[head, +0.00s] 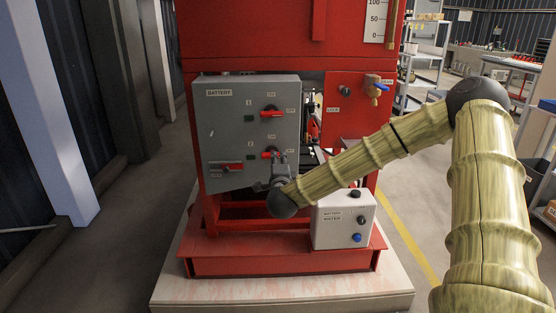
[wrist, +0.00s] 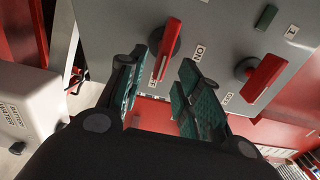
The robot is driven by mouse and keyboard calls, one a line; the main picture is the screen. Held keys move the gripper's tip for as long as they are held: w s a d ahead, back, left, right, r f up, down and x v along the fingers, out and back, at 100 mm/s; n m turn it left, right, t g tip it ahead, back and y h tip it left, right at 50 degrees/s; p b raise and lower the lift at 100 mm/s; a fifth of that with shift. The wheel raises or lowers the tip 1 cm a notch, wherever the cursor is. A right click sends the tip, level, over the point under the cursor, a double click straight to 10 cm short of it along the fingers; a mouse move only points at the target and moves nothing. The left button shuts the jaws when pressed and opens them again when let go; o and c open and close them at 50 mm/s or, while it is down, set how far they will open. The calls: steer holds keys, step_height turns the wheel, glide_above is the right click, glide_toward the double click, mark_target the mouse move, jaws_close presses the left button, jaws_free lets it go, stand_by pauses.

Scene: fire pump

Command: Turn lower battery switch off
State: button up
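The lower battery switch (head: 268,154) has a red handle on the grey battery panel (head: 225,130). My gripper (head: 280,160) is in front of it and partly covers it in the head view. In the wrist view the lower switch's red handle (wrist: 168,48) shows between and just past the fingertips of my open gripper (wrist: 158,76). I cannot tell whether a finger touches it. The handle lies roughly sideways on the panel, with an OFF label close by its free end and an ON label to one side.
The upper battery switch (head: 271,114), also red, sits above and shows close to one finger in the wrist view (wrist: 260,78). A red handle (head: 227,168) is at the panel's lower left. The white battery water box (head: 343,222) stands below right of the panel.

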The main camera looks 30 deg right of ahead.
steer(key=v, duration=0.8)
stand_by(0.4)
steer(key=s+a+f+n+g+y, duration=0.1)
steer(key=s+a+f+n+y, duration=0.3)
steer(key=a+f, duration=0.5)
steer(key=s+a+f+n+g+y, duration=0.1)
steer(key=a+f+n+g+y, duration=0.15)
steer(key=a+f+n, duration=0.65)
steer(key=s+a+f+n+g+y, duration=0.2)
steer(key=s+f+n+g, duration=0.1)
steer(key=s+f, duration=0.6)
steer(key=s+a+f+n+g+y, duration=0.25)
steer(key=s+f, duration=0.45)
steer(key=f, duration=0.4)
steer(key=s+a+f+n+g+h, duration=0.1)
steer(key=s+f+n+g, duration=0.25)
steer(key=s, duration=0.65)
steer(key=s+f+n+g, duration=0.2)
steer(key=s+f+g, duration=0.15)
steer(key=s, duration=0.75)
step_height(320, 180, up, 17)
steer(key=p, duration=1.7)
steer(key=shift+w+f+t, duration=0.15)
steer(key=shift+w+t, duration=0.05)
steer(key=shift+t, duration=0.2)
